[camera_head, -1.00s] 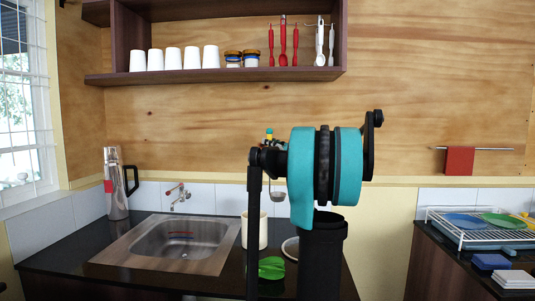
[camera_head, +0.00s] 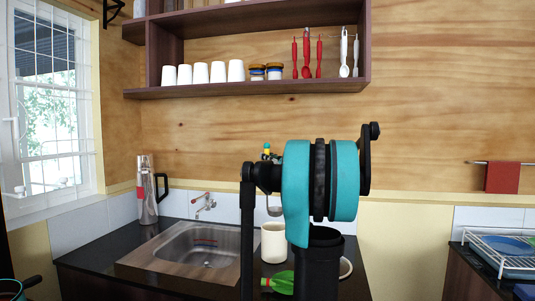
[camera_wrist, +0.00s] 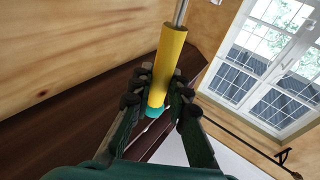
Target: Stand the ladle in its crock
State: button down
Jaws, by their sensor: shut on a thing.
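The ladle has a yellow handle (camera_wrist: 169,65) with a teal end, and in the wrist view it lies between the two dark fingers of my gripper (camera_wrist: 158,92), which is shut on it. In the head view the grey ladle bowl (camera_head: 274,209) hangs below my gripper, and a bit of yellow handle shows above. The cream crock (camera_head: 273,244) stands on the dark counter just right of the sink. The bowl appears just above the crock's rim in the picture; the depth between them is hard to tell. My arm hides much of the ladle and the gripper in the head view.
A metal sink (camera_head: 200,245) lies left of the crock. A green thing (camera_head: 280,282) lies in front of the crock, and a pale round dish (camera_head: 345,267) is partly hidden by my arm. A steel flask (camera_head: 147,190) stands at the back left. A shelf (camera_head: 250,90) hangs above.

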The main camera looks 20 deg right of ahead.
jog(key=shift+f, duration=6.1)
jog(key=c, duration=1.4)
grip_release()
jog(key=shift+o, duration=0.2)
jog(key=v, duration=1.2)
